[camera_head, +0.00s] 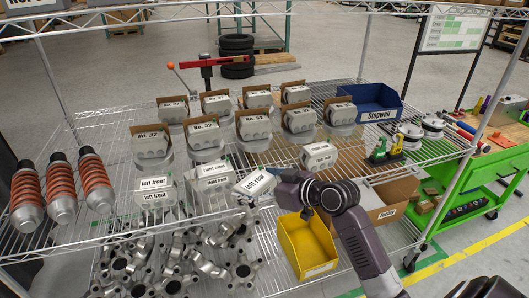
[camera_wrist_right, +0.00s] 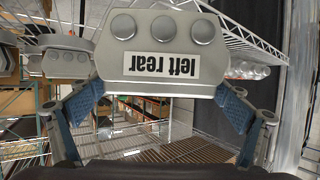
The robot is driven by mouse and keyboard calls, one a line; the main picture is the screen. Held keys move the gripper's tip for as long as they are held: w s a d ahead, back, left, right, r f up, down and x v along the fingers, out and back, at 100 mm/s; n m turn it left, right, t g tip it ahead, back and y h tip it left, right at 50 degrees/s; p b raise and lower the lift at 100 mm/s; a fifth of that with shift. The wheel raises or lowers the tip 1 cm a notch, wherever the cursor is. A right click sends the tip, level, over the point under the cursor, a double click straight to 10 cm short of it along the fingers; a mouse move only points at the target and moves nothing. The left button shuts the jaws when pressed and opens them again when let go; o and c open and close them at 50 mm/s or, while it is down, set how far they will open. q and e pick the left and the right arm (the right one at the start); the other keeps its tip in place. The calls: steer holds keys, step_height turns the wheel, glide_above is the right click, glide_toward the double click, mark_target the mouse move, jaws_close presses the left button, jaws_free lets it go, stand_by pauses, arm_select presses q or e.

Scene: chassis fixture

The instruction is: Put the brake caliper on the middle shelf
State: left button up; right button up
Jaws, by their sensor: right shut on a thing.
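A grey brake caliper (camera_head: 255,182) labelled "left rear" is in my right gripper (camera_head: 279,180). In the right wrist view the same caliper (camera_wrist_right: 160,82) shows its label upside down and three round pistons. The two blue-padded fingers of the right gripper (camera_wrist_right: 162,98) close on its sides. The caliper appears raised and tilted, near the front of the wire middle shelf (camera_head: 108,223). Similar calipers labelled "left front" (camera_head: 154,183) and "right front" (camera_head: 214,170) stand to its left. Another caliper (camera_head: 319,156) lies behind it on the right. My left gripper is not in view.
Orange coil springs (camera_head: 61,187) stand at the left. Below are metal knuckles (camera_head: 180,262), a yellow bin (camera_head: 306,245) and a cardboard box (camera_head: 396,197). A green cart (camera_head: 490,168) stands right.

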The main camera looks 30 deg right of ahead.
steer(key=w+d+r+m+h+p, duration=0.1)
steer(key=w+d+r+m+h, duration=0.4)
steer(key=r, duration=0.3)
steer(key=w+d+r+m+h+p, duration=0.1)
steer(key=w+d+r+m+h, duration=0.15)
steer(key=w+d+r, duration=0.4)
steer(key=shift+n+h, duration=0.25)
steer(key=shift+n, duration=0.1)
steer(key=f+p, duration=0.1)
steer(key=f, duration=0.4)
steer(key=f+p, duration=0.1)
steer(key=f, duration=0.5)
steer(key=s+f+p, duration=0.1)
steer(key=f, duration=0.5)
steer(key=shift+d+f+p, duration=0.25)
steer(key=shift+p, duration=0.15)
steer(key=o, duration=1.8)
steer(key=shift+s+f, duration=0.2)
steer(key=shift+f, duration=0.15)
steer(key=shift+c, duration=0.2)
steer(key=shift+a+r, duration=0.1)
steer(key=shift+s, duration=0.1)
